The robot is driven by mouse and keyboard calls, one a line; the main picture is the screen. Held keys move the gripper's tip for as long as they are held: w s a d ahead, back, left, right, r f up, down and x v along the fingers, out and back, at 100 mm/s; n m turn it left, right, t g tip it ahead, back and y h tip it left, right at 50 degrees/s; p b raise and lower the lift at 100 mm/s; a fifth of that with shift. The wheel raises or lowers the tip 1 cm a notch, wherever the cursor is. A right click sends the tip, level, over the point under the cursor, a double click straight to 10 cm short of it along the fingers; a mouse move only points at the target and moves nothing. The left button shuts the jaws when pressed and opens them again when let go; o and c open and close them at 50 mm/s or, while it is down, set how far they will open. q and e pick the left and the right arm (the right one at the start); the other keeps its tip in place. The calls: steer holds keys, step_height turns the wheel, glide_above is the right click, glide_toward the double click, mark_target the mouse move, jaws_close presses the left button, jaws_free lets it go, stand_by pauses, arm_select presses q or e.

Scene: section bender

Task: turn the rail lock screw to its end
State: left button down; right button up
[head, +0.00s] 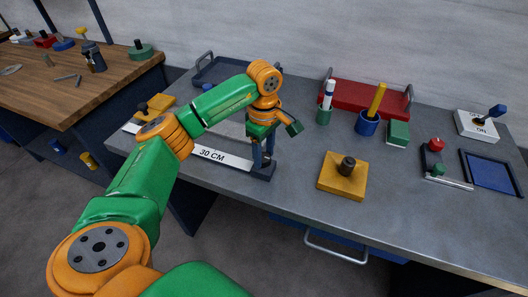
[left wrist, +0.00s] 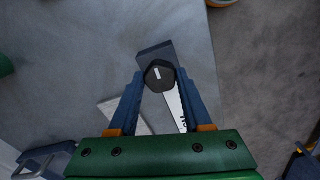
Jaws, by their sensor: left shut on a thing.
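The rail (head: 222,157), with a white strip marked "30 CM", lies along the front of the grey table. Its dark end block (head: 264,172) shows under my left gripper (head: 262,160). In the left wrist view the rail lock screw (left wrist: 160,76) is a dark, many-sided knob with a short white mark, over the end block (left wrist: 155,52). My left gripper (left wrist: 160,85) is shut on the knob, one blue finger on each side. In the head view the gripper hides the screw. My right gripper is in neither view.
A yellow block with a dark knob (head: 330,178) stands right of the rail end. An orange piece (head: 157,104) sits near the rail's left end. Behind are a red tray (head: 350,92), a blue cup (head: 367,125) and a green block (head: 397,134). Table front between is clear.

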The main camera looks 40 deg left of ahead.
arm_select(q)
steer(key=n, duration=0.5)
steer(key=shift+p, duration=0.3)
steer(key=n, duration=0.4)
steer(key=shift+n, duration=0.4)
steer(key=n+p, duration=0.1)
steer(key=n, duration=0.3)
steer(key=shift+a+n, duration=0.1)
steer(key=shift+n, duration=2.4)
steer(key=shift+c, duration=1.7)
jaws_free()
